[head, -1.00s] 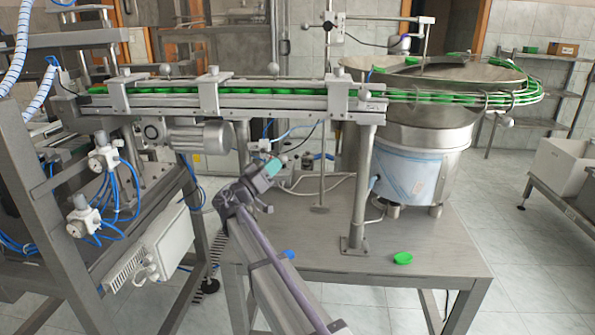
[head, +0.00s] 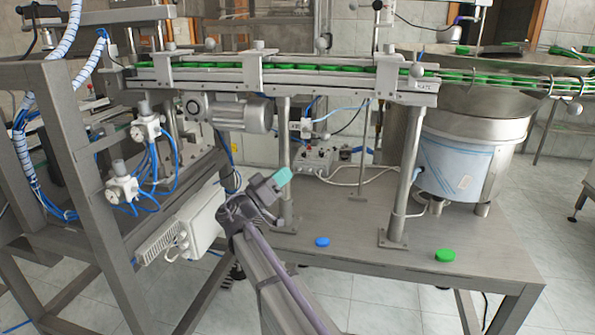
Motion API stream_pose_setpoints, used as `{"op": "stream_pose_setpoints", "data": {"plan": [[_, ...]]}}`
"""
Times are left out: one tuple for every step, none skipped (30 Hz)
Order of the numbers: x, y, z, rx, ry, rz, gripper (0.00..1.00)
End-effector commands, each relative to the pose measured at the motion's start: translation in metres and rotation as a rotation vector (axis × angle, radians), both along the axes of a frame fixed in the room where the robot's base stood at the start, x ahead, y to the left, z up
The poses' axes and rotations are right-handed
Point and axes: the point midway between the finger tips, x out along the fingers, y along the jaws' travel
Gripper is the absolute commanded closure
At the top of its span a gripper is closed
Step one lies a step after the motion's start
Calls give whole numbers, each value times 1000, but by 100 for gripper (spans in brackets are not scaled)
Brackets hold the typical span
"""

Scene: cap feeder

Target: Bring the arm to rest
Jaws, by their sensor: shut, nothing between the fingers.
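My gripper (head: 281,178) is at the end of my folded arm, low in the middle of the head view. Its teal fingertips point up and to the right, and it is shut and empty. It appears in front of the left part of the metal table (head: 350,257) and does not visibly touch anything. A blue cap (head: 322,242) lies on the table to the right of my gripper. A green cap (head: 445,255) lies further right, near the table's front edge.
A conveyor (head: 300,82) with a row of green caps runs across above the table. The steel bowl feeder (head: 460,150) stands at right. A grey frame (head: 85,180) with blue hoses stands at left. A support post (head: 405,175) rises from the table.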

Motion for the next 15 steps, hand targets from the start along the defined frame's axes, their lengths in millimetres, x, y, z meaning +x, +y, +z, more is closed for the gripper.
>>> {"op": "stream_pose_setpoints", "data": {"plan": [[-3,4,-5,0,0,0,100],[-4,5,-5,0,-1,-1,100],[-6,7,-6,0,1,-2,100],[-6,8,-6,0,1,-2,100],[-7,9,-6,0,1,-2,100],[-7,9,-5,0,1,-2,100],[-7,9,-5,0,1,-2,100],[-7,9,-5,0,1,-2,100],[-7,9,-5,0,1,-2,100],[-7,9,-5,-1,0,-1,100],[-7,9,-5,-1,0,-1,100],[-7,9,-5,-1,0,-1,100],[-7,9,-5,-1,0,-1,100],[-7,9,-5,-4,5,-4,100],[-7,9,-5,-15,23,-14,100]]}}
